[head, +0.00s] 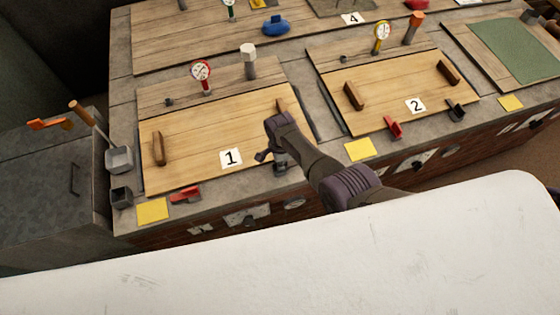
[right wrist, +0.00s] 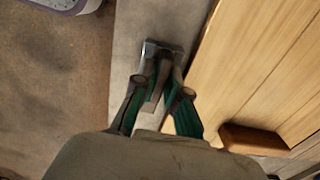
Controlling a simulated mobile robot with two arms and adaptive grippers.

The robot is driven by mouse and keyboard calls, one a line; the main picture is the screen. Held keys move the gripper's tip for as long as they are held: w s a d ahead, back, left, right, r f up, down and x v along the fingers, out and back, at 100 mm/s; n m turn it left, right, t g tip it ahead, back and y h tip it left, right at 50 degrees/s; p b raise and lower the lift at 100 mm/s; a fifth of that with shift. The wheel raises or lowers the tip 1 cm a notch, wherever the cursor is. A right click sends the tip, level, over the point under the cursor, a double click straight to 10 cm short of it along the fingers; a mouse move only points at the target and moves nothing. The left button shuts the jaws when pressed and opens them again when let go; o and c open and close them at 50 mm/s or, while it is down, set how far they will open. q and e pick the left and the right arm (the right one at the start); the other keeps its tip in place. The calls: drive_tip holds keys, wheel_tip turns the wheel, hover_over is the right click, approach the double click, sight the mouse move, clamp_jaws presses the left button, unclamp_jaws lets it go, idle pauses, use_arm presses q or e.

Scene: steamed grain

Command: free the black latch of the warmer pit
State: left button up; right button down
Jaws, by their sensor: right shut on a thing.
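Pit 1 has a wooden lid (head: 195,140) with a red-rimmed gauge (head: 201,74). Pit 2 has a wooden lid (head: 390,100) with a yellow-rimmed gauge (head: 381,34); the readings are too small to tell. My right gripper (head: 271,156) is at the front right corner of pit 1, shut on its black latch (head: 280,168), which it partly hides. In the right wrist view the fingers (right wrist: 164,78) close around the latch's lever, with its metal base (right wrist: 162,45) beyond. Pit 2's black latch (head: 456,110) stands free. My left gripper is not in view.
Red latches stand at the front of pit 1 (head: 185,194) and pit 2 (head: 393,127). Yellow notes (head: 153,211) lie along the counter's front edge. Pit 1's wooden handle (right wrist: 250,140) is close to my right gripper. A grey cabinet (head: 50,190) stands at left.

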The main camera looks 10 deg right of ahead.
drive_tip(key=c, duration=1.2)
unclamp_jaws()
wheel_tip(320, 180, up, 12)
